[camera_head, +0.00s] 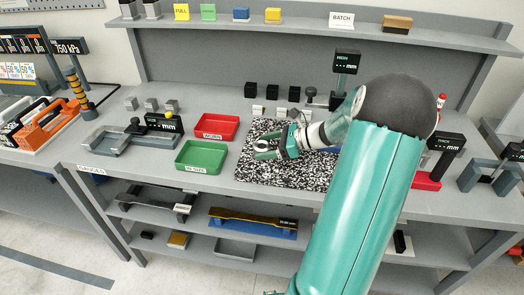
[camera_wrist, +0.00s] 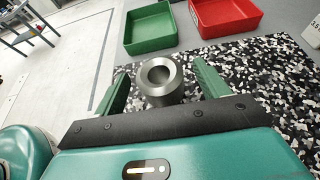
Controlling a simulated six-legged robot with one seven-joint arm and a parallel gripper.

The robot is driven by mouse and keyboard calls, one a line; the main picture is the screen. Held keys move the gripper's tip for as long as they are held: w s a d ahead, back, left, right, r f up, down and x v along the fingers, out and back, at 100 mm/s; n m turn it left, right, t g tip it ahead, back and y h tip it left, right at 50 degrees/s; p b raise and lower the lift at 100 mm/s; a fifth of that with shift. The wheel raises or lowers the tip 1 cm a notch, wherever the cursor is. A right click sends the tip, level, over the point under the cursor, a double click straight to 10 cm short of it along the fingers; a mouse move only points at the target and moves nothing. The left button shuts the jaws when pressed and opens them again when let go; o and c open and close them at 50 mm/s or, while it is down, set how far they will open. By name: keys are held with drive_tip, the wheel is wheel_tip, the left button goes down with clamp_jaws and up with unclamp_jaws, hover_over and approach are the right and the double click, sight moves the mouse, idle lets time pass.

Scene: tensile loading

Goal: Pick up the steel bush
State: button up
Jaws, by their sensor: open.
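The steel bush (camera_wrist: 161,79) is a short grey metal cylinder with a round hole. In the wrist view it stands upright on the black-and-white speckled mat (camera_wrist: 262,70), hole facing up. My gripper (camera_wrist: 160,85) is open, with one green finger on each side of the bush; gaps show between the fingers and the bush. In the head view my gripper (camera_head: 268,148) is low over the speckled mat (camera_head: 265,178). The bush cannot be made out clearly there.
A green tray (camera_head: 201,157) and a red tray (camera_head: 216,126) lie left of the mat; both look empty. Black blocks (camera_head: 272,91) and a gauge stand (camera_head: 345,70) are behind it. A grey fixture (camera_head: 130,138) stands further left, and a red-based gauge (camera_head: 430,180) is to the right.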

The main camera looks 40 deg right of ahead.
sight(257, 145)
drive_tip(key=x, duration=0.3)
drive_tip(key=shift+w+a, duration=0.1)
drive_tip(key=shift+w, duration=0.05)
drive_tip(key=c, duration=1.4)
drive_tip(key=shift+r, duration=0.5)
wheel_tip(257, 145, up, 2)
drive_tip(key=shift+r, duration=0.2)
drive_tip(key=s+r, duration=0.3)
drive_tip(key=s, duration=0.1)
drive_tip(key=s+r, duration=0.3)
drive_tip(key=s, duration=0.2)
drive_tip(key=s+r, duration=0.3)
drive_tip(key=s, duration=0.2)
drive_tip(key=shift+r, duration=0.3)
